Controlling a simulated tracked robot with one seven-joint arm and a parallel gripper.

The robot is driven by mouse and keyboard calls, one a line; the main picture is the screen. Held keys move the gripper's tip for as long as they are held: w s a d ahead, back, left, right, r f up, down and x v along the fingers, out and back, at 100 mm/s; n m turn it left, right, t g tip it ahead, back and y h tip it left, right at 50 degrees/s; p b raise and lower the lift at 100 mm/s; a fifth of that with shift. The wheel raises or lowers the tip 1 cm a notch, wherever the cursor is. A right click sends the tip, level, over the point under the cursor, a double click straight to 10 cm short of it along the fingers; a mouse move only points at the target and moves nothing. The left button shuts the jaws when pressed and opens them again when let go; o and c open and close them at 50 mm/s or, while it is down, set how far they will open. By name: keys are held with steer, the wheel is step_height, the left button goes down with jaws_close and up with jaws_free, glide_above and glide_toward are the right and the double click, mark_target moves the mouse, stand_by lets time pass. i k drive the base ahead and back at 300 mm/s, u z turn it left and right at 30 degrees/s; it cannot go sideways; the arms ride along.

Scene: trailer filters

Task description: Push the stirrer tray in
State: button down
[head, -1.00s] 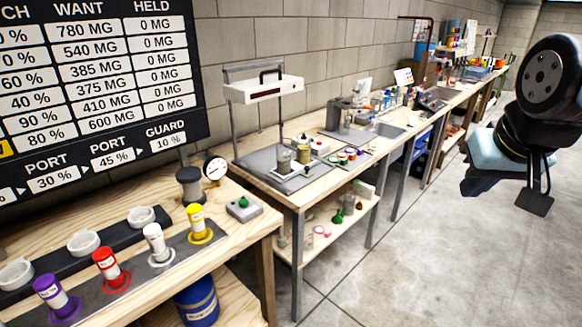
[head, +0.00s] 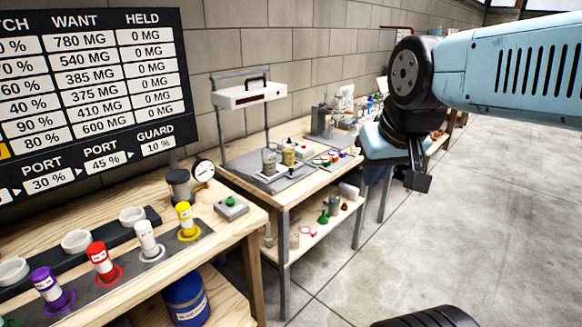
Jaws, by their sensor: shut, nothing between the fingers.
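The stirrer stand is on the second bench, with a white hood (head: 249,95) on uprights over a grey base plate (head: 240,166). A small flat tray (head: 273,180), which looks like the stirrer tray, lies at the front of that plate. A grey beaker (head: 269,161) and an olive jar (head: 289,155) stand at it. How far the tray sticks out is too small to tell. My gripper (head: 418,181) is shut and empty, pointing down. In the picture it is right of the stand and apart from the tray.
The near bench holds purple, red, white and yellow capped vials (head: 188,221), white cups (head: 132,216), a gauge (head: 203,171) and a green-button box (head: 231,208). Small coloured lids (head: 327,160) lie right of the stirrer. A blue drum (head: 187,298) is below. The floor on the right is clear.

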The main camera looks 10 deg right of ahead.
mark_target(281, 171)
steer(key=u, duration=0.1)
steer(key=i, duration=1)
steer(key=z, duration=0.1)
